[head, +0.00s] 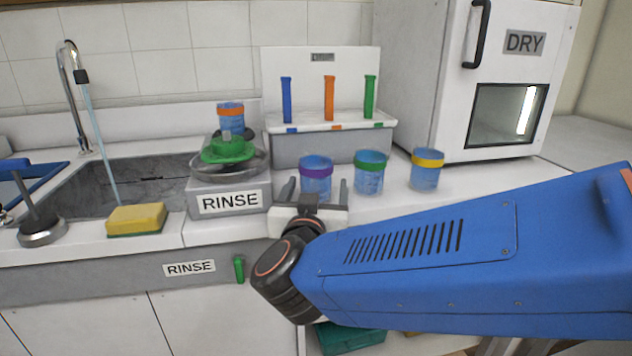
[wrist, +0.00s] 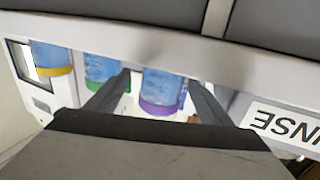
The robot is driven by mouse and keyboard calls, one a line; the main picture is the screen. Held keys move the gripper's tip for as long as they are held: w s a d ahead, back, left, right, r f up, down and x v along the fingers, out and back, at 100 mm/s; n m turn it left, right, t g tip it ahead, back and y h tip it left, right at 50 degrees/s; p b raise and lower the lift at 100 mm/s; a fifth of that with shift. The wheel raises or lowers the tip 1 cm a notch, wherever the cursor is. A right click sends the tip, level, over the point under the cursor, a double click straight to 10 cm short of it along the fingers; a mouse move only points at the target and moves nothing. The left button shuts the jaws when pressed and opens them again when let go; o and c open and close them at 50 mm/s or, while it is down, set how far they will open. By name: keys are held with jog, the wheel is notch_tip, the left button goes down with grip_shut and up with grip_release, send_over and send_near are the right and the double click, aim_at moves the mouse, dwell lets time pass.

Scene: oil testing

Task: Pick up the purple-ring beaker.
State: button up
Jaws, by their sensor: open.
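The purple-ring beaker (head: 316,176) is a blue-tinted clear cup with a purple band, upright on the counter right of the RINSE box. My gripper (head: 315,188) is open in front of it, with one finger to each side of the beaker in the head view. In the wrist view, which looks upside down, the purple-ring beaker (wrist: 162,92) shows between the two open fingers (wrist: 160,95). I cannot tell whether the fingers touch it. Its lower part is partly hidden by my gripper in the head view.
A green-ring beaker (head: 369,172) stands close on the right, with a yellow-ring beaker (head: 426,169) beyond it. The RINSE box (head: 229,197) is close on the left, near an orange-ring beaker (head: 231,117). A tube rack (head: 330,146) and DRY cabinet (head: 420,75) stand behind.

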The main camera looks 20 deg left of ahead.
jog(key=shift+x, duration=2.85)
jog(key=shift+s+a+r, duration=0.1)
jog(key=shift+a+r, duration=0.1)
jog(key=c, duration=1.2)
